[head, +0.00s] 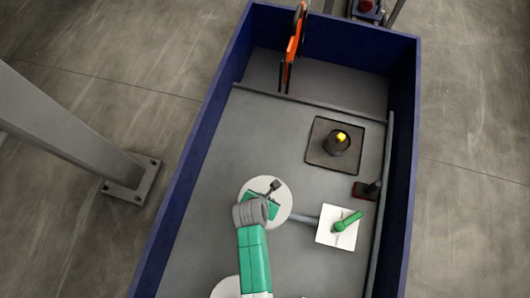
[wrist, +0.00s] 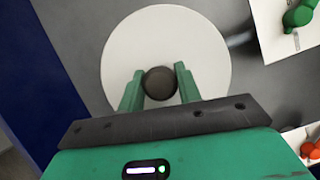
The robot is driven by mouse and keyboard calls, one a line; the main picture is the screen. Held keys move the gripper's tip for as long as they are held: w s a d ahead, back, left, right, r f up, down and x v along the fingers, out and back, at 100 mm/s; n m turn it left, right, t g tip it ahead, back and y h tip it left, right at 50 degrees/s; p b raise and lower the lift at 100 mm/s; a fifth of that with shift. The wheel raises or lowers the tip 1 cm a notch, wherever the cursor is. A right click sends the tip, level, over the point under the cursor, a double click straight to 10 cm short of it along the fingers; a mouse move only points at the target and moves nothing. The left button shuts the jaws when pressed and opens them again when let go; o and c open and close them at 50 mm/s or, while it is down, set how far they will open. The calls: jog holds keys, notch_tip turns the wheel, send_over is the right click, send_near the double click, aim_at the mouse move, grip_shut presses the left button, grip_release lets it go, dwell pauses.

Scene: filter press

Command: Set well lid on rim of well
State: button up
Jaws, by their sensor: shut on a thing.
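My gripper (head: 264,203) is over a round white disc (head: 284,207) in the head view. In the wrist view its two green fingers (wrist: 159,76) are shut on a dark round knob (wrist: 160,84). The knob appears at the middle of the white disc (wrist: 205,50), which looks like the well lid. I cannot tell whether the disc is lifted or resting. A second white round shape (head: 226,288) shows at the bottom edge of the head view, partly behind my arm. No well rim can be made out for certain.
A white plate with a green handle (head: 346,221) lies right of the disc. A dark square plate (head: 320,150) bears a dark round part with a yellow top (head: 341,137). Blue walls (head: 200,150) enclose the grey floor. An orange part (head: 293,48) stands at the back.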

jog(key=shift+f+b, duration=1.95)
jog(key=shift+f, duration=0.55)
jog(key=shift+p, duration=0.55)
jog(key=shift+f, duration=0.35)
jog(key=o, duration=1.2)
jog(key=shift+s, duration=0.1)
jog(key=p+v, duration=0.3)
jog(key=v, duration=0.4)
jog(key=shift+s+a+r, duration=0.1)
jog(key=shift+s+r, duration=0.05)
jog(key=shift+r, duration=0.2)
